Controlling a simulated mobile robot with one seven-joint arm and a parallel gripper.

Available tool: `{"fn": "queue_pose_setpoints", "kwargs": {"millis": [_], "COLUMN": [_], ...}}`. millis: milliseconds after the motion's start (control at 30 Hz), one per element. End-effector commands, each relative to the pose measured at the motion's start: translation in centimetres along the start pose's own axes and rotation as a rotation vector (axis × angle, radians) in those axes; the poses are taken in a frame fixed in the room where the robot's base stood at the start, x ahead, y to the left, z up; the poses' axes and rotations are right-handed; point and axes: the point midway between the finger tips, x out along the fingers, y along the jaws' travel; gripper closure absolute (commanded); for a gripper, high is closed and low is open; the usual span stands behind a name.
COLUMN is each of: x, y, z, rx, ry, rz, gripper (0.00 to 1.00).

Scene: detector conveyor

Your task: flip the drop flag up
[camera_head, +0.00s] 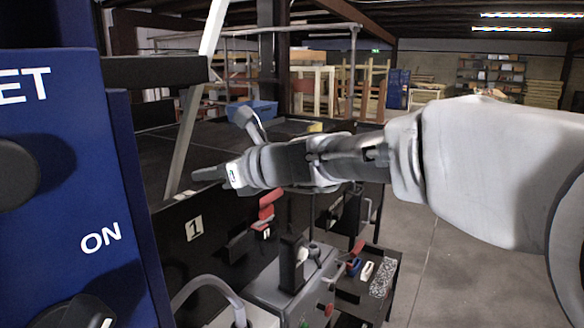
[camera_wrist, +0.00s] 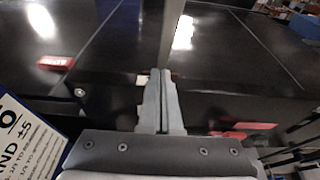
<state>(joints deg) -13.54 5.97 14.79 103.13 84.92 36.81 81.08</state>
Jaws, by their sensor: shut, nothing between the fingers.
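I cannot tell for certain which part is the drop flag. A red piece (camera_head: 268,204) is on the side of the black conveyor, below and to the right of my gripper (camera_head: 197,175) in the head view. In the wrist view, a red strip (camera_wrist: 250,126) lies to the right of my gripper (camera_wrist: 160,78), and a small red block (camera_wrist: 55,63) is on the black surface to the left. My gripper is shut and empty, its fingers by the slanted grey bar (camera_head: 186,125). Any contact with the bar is unclear.
A blue panel (camera_head: 118,190) stands close at the left. A number 1 label (camera_head: 193,228) is on the conveyor side. A grey control box (camera_head: 285,290) and a dark shelf with small items stand below my arm. Open floor (camera_head: 455,265) lies at the right.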

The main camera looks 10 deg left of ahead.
Motion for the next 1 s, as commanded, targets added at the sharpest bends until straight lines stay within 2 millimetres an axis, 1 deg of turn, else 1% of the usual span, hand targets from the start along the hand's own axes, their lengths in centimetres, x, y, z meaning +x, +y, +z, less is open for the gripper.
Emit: {"fn": "queue_pose_setpoints", "kwargs": {"millis": [33, 200, 300, 400, 533, 1000], "x": [1.0, 3.8, 5.0, 5.7, 6.1, 6.3], "y": [0.1, 0.1, 0.1, 0.0, 0.0, -0.2], "z": [0.0, 0.0, 0.0, 0.1, 0.0, 0.0], "rx": [0.002, 0.002, 0.000, 0.000, 0.001, 0.001], "ry": [0.000, 0.001, 0.000, -0.001, -0.001, -0.010], "rz": [0.004, 0.004, 0.002, 0.001, 0.000, -0.001], "gripper": [1.00, 1.00, 1.00, 1.00, 1.00, 1.00]}}
